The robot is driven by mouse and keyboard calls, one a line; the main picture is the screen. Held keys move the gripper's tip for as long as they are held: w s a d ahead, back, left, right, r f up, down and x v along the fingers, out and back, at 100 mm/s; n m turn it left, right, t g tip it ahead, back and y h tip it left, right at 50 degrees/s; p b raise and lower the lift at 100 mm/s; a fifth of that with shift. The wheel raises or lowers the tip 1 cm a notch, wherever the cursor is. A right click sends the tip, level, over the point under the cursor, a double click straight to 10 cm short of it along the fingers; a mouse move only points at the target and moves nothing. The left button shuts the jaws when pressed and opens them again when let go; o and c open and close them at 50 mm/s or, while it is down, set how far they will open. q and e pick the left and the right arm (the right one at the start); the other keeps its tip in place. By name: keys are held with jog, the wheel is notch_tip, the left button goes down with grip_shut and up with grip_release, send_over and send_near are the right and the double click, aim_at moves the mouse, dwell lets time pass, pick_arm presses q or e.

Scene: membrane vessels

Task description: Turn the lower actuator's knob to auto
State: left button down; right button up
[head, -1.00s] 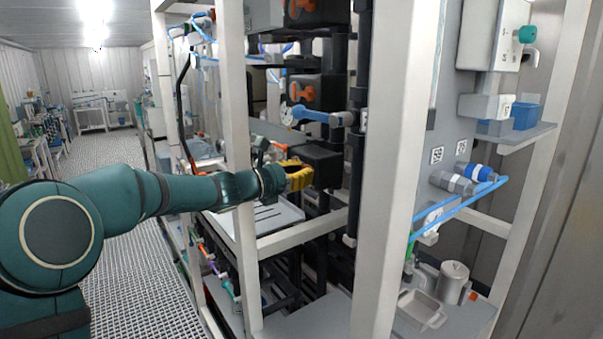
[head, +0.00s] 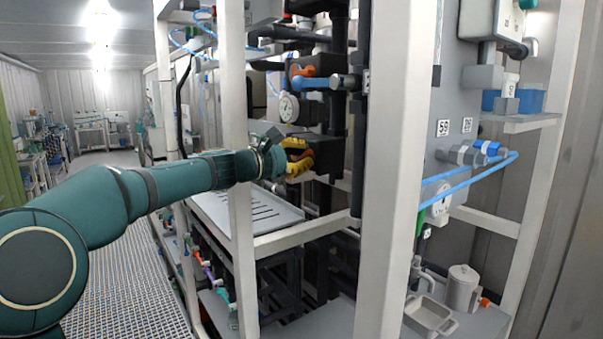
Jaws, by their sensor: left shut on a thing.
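The lower actuator (head: 322,146) is a black box on the dark vertical pipework, behind the white frame posts. My left gripper (head: 298,158) has yellow fingers, reaches in from the left past a post, and is at the front face of this box. Its fingers are shut on the actuator's knob, which they mostly hide, so I cannot read its setting. The upper actuator (head: 325,68) sits above, with its orange knob (head: 303,71) in plain view. My right gripper is out of view.

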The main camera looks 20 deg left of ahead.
pick_arm(q)
jog(key=m+b, duration=0.4)
jog(key=shift+f+m, duration=0.2)
jog(key=shift+m, duration=0.1)
jog(key=shift+r+m+b, duration=0.1)
jog(key=shift+m+b, duration=1.25)
jog(key=shift+m, duration=0.25)
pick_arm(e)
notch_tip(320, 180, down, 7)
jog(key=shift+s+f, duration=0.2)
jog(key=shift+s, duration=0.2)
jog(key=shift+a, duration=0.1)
pick_arm(q)
jog(key=c, duration=1)
grip_release()
jog(key=shift+d, duration=0.1)
jog(key=v, duration=1.2)
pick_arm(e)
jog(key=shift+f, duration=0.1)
